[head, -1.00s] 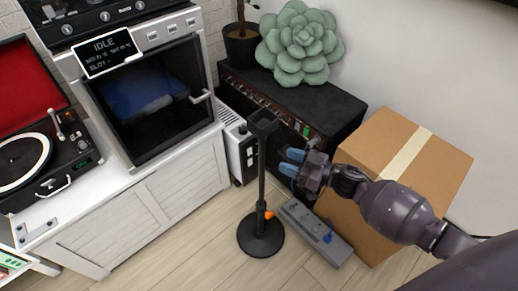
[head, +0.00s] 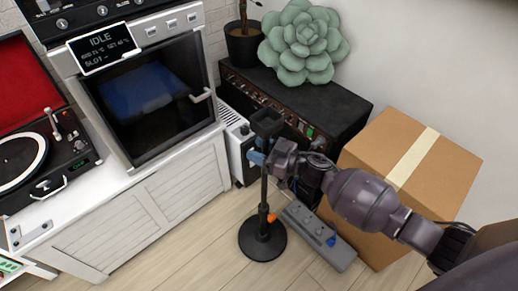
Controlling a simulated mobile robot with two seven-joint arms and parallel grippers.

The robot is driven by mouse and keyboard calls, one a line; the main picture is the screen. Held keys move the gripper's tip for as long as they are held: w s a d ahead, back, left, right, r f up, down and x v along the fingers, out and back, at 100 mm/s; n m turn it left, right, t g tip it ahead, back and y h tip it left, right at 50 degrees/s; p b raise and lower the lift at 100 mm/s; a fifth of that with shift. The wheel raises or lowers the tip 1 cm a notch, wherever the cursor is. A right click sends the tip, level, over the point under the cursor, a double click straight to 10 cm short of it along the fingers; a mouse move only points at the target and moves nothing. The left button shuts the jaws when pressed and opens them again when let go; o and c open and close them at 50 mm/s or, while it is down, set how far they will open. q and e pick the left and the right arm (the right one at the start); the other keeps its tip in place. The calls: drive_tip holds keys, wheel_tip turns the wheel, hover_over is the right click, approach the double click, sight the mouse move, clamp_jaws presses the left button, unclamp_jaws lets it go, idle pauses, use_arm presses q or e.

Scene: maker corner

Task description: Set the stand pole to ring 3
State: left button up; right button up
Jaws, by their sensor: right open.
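The black stand has a round base (head: 262,240) on the floor, an upright pole (head: 264,190) and a small dark tray-like head (head: 267,122) on top. An orange knob (head: 271,218) sits low on the pole. Ring marks on the pole are too small to make out. My right gripper (head: 257,158) is open at the upper pole, just below the head, with its blue fingertips beside the pole. I cannot tell whether they touch it or sit around it. My left gripper is not in view.
A cardboard box (head: 395,165) stands at right under my right arm. A grey pedal-like bar (head: 320,238) lies on the floor beside the base. A black amplifier (head: 325,100) with a succulent (head: 300,42) stands behind. A white cabinet (head: 150,215) is at left.

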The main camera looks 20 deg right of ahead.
clamp_jaws()
drive_tip(key=shift+r, duration=0.1)
